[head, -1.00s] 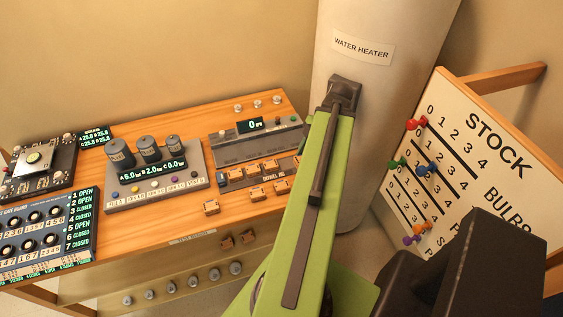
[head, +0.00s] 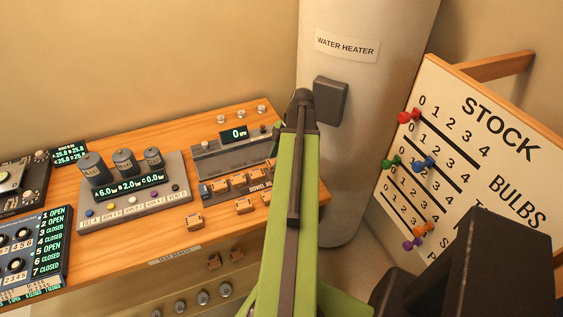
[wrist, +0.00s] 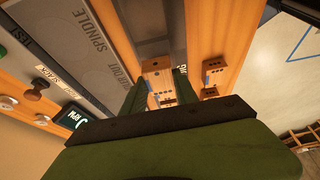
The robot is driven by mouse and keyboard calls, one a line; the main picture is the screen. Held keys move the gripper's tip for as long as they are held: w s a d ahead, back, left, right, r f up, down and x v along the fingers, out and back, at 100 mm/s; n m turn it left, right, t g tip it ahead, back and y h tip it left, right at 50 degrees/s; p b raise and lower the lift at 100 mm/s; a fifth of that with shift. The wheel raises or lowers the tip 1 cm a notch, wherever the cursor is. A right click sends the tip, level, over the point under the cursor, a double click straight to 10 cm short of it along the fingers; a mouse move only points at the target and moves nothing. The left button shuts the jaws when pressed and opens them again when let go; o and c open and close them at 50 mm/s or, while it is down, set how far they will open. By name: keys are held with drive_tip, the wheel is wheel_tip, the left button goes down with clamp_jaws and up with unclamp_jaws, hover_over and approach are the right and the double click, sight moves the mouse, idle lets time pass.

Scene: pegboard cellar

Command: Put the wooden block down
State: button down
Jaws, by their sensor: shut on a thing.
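In the wrist view my gripper (wrist: 161,88) has its green fingers shut on a wooden block (wrist: 157,70), a light brown piece with dark holes. The held block is over the bench, beside the grey spindle machine; I cannot tell whether it touches the surface. In the head view my green arm reaches over the right end of the bench (head: 120,243) and hides the gripper and held block.
Several more blocks sit in the dowel rack (head: 237,180). The tube console (head: 134,199) and gate board (head: 30,255) stand to the left. The water heater (head: 340,190) is behind the arm, and the stock board (head: 460,150) is at right. Bare wood shows along the bench's front edge.

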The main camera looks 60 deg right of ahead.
wheel_tip(320, 180, down, 4)
drive_tip(key=b, duration=0.2)
drive_tip(key=shift+r+b, duration=0.15)
drive_tip(key=shift+b, duration=0.15)
drive_tip(key=shift+r, duration=0.25)
drive_tip(key=shift+f, duration=0.2)
drive_tip(key=c, duration=0.9)
unclamp_jaws()
drive_tip(key=shift+c, duration=0.2)
drive_tip(key=shift+r, duration=0.1)
drive_tip(key=p+v, duration=1.1)
drive_tip(key=v, duration=0.1)
drive_tip(key=shift+p, duration=0.3)
